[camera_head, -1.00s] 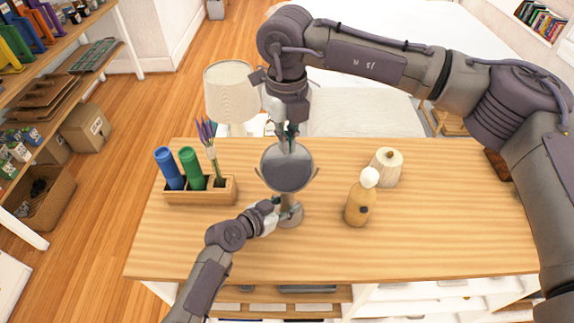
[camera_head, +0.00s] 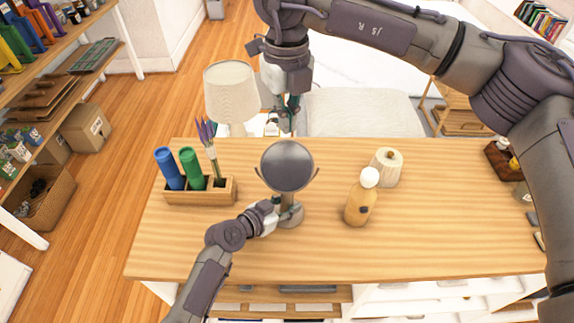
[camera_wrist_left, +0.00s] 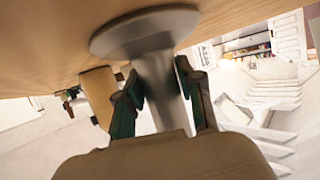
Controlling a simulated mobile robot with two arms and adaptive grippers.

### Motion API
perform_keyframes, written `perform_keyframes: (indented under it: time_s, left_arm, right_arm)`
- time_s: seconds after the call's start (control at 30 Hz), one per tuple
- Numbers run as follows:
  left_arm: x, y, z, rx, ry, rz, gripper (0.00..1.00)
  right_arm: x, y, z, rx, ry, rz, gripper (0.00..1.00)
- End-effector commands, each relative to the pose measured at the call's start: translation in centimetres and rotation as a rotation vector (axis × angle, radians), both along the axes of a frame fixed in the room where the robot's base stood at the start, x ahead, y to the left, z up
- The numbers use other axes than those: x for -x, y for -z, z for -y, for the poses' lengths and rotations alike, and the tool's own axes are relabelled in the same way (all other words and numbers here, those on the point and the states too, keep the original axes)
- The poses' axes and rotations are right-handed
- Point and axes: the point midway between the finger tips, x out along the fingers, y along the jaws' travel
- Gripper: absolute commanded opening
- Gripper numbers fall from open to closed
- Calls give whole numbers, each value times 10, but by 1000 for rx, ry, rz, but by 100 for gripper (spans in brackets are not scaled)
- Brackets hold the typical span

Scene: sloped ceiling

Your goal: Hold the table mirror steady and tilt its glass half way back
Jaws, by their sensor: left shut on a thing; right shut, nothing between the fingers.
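The table mirror (camera_head: 287,166) stands on the wooden tabletop, its round dark glass held in a U-shaped fork on a stem with a round foot. The glass faces up toward the head camera, so it leans back. My left gripper (camera_head: 276,211) is shut on the mirror's stem. In the left wrist view, its green-padded fingers (camera_wrist_left: 158,100) sit on either side of the grey stem (camera_wrist_left: 157,75), close to the foot (camera_wrist_left: 130,32). My right gripper (camera_head: 291,108) is shut and empty, pointing down above and behind the glass, apart from it.
A wooden holder (camera_head: 190,197) with blue and green cylinders and purple-tipped stems stands left of the mirror. A lamp (camera_head: 231,92) stands behind. The table front is clear.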

Motion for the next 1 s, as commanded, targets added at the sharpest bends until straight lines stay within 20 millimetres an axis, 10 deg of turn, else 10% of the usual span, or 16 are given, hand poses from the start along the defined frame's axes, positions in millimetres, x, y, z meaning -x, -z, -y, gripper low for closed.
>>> perform_keyframes:
  time_s: [0.2, 0.23, 0.4, 1.0]
  left_arm:
    - [0, 0, 0, -1, 0, 0, 0]
    - [0, 0, 0, -1, 0, 0, 40]
    - [0, 0, 0, -1, 0, 0, 66]
    - [30, -15, -30, -5, -1, 0, 66]
  right_arm:
    - [0, 0, 0, 0, 0, 0, 0]
    - [0, 0, 0, 0, 0, 0, 0]
    - [0, 0, 0, 0, 0, 0, 0]
    - [0, 0, 0, 0, 0, 0, 0]
